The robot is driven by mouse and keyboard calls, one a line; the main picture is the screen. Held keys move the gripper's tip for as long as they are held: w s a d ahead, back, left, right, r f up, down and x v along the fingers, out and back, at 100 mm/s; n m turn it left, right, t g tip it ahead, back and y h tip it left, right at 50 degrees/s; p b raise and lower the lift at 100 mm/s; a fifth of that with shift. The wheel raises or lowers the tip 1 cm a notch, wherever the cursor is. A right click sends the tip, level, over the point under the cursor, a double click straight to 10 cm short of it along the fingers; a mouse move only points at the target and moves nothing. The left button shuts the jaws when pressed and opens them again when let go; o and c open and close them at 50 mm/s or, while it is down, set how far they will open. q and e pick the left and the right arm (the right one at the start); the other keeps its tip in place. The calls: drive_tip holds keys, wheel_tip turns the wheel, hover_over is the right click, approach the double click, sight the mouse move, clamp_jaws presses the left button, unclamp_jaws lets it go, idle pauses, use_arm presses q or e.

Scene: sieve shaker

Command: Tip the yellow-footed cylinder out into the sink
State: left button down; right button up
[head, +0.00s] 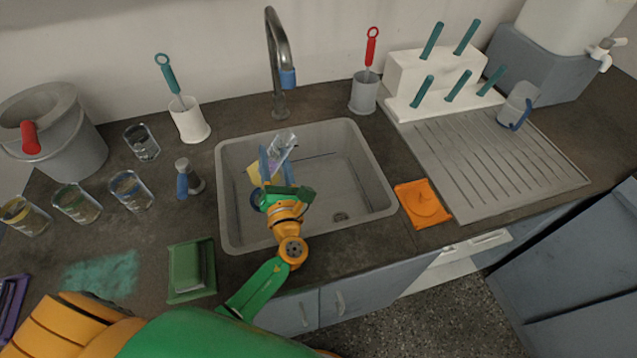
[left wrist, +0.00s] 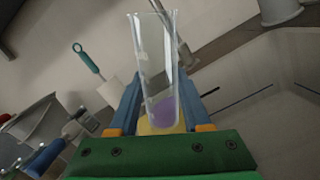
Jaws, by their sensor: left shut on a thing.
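The yellow-footed cylinder (head: 281,146) is a clear tube held over the left part of the sink (head: 375,188), tilted with its mouth up and to the right in the head view. Its yellow foot (head: 254,173) shows at its lower left. In the left wrist view the cylinder (left wrist: 155,60) has purple liquid low inside, just above the foot. My left gripper (head: 275,165) is shut on the cylinder, one blue finger on each side. My right gripper is not in view.
The faucet (head: 279,60) rises behind the sink. A white brush holder (head: 190,120) stands behind left, a grey one (head: 364,93) behind right. Several glasses (head: 130,190) stand left, with a grey bucket (head: 65,140). An orange cloth (head: 423,204) and drainboard (head: 480,165) lie right.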

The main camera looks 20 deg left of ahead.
sight(278, 158)
use_arm(q)
drive_tip(key=shift+w+d+r+m+t, duration=0.1)
drive_tip(key=shift+d+r+m+t, duration=0.3)
drive_tip(key=shift+m, duration=0.4)
drive_tip(key=shift+a+f+m, duration=0.1)
drive_tip(key=shift+f+m, duration=0.2)
drive_tip(key=shift+m, duration=0.8)
drive_tip(key=shift+r+m+h, duration=0.3)
drive_tip(key=shift+a+r+m+t+p, duration=0.2)
drive_tip(key=shift+r+m+t+p, duration=0.15)
drive_tip(key=shift+m, duration=0.35)
drive_tip(key=shift+a+r+m+t+h+p, duration=0.15)
drive_tip(key=shift+r+m+p, duration=0.15)
drive_tip(key=shift+m, duration=0.25)
drive_tip(key=shift+r+m+t+h+p, duration=0.1)
drive_tip(key=shift+r+m+h+p, duration=0.1)
drive_tip(key=shift+m+p, duration=0.3)
drive_tip(key=shift+f+m+t+h, duration=0.25)
drive_tip(key=shift+m+t, duration=0.05)
drive_tip(key=shift+m, duration=0.85)
drive_tip(key=shift+d+f+m+h, duration=0.15)
drive_tip(key=shift+d+m+h, duration=0.25)
drive_tip(key=shift+m, duration=0.7)
drive_tip(key=shift+w+d+r+m+t+h+p, duration=0.15)
drive_tip(key=shift+r+m+t+h+p, duration=0.4)
drive_tip(key=shift+m, duration=0.55)
drive_tip(key=shift+d+f+m, duration=0.1)
drive_tip(key=shift+d+m, duration=0.05)
drive_tip(key=shift+m, duration=0.35)
